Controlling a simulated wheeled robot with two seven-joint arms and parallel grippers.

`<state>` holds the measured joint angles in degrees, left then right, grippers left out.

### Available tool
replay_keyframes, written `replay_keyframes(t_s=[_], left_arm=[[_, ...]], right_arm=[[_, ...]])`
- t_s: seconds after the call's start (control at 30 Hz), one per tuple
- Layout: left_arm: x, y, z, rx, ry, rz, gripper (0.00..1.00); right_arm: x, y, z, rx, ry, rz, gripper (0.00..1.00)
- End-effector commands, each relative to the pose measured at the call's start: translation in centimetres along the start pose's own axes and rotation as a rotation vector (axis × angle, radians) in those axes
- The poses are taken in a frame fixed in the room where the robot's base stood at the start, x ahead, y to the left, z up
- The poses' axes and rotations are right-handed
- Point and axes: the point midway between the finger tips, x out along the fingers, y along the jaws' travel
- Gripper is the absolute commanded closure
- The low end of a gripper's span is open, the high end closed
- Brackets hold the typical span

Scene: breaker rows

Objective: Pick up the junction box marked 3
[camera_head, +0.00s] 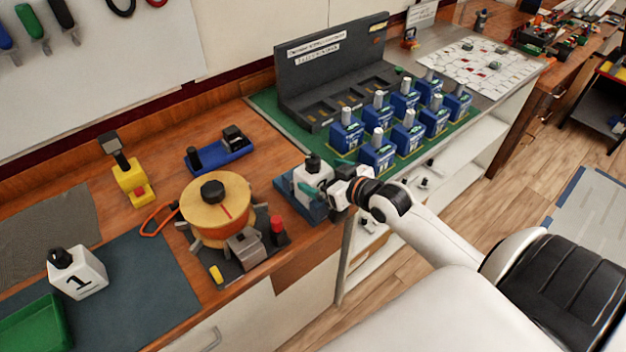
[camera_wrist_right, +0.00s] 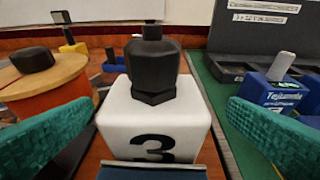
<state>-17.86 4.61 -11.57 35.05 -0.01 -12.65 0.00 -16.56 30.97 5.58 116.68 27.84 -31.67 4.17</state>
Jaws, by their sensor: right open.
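The junction box marked 3 is a white cube with a black knob on top. In the right wrist view the box (camera_wrist_right: 155,120) sits upright between my two teal fingers, its 3 facing the camera. In the head view the box (camera_head: 303,178) stands on a blue base near the front edge of the bench, partly hidden by my gripper. My right gripper (camera_head: 327,175) is open with its fingers to either side of the box; gaps show between the fingers and the box. My left gripper is not in view.
An orange-yellow spool (camera_head: 215,205) stands left of the box. Several blue breakers (camera_head: 378,152) stand in rows on a green mat to the right, before a dark rack (camera_head: 333,65). A white box marked 1 (camera_head: 78,275) stands at far left near a green tray (camera_head: 38,328).

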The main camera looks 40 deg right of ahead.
Motion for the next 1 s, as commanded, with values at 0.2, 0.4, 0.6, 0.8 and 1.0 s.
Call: replay_keyframes(t_s=[0.2,0.4,0.6,0.8,1.0], left_arm=[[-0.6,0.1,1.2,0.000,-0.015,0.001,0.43],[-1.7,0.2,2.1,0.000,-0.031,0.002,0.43],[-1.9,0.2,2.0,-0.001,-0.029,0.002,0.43],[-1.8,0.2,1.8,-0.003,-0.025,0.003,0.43],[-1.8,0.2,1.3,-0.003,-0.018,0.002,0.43]], right_arm=[[1.4,0.1,0.1,0.001,0.000,0.000,0.04],[4.2,0.5,-0.2,0.001,-0.001,-0.001,0.04],[5.7,0.5,-0.4,-0.002,0.000,-0.001,0.04],[5.7,0.5,-0.5,-0.002,0.001,0.000,0.04],[5.7,0.5,-0.5,-0.001,0.001,-0.001,0.33]])
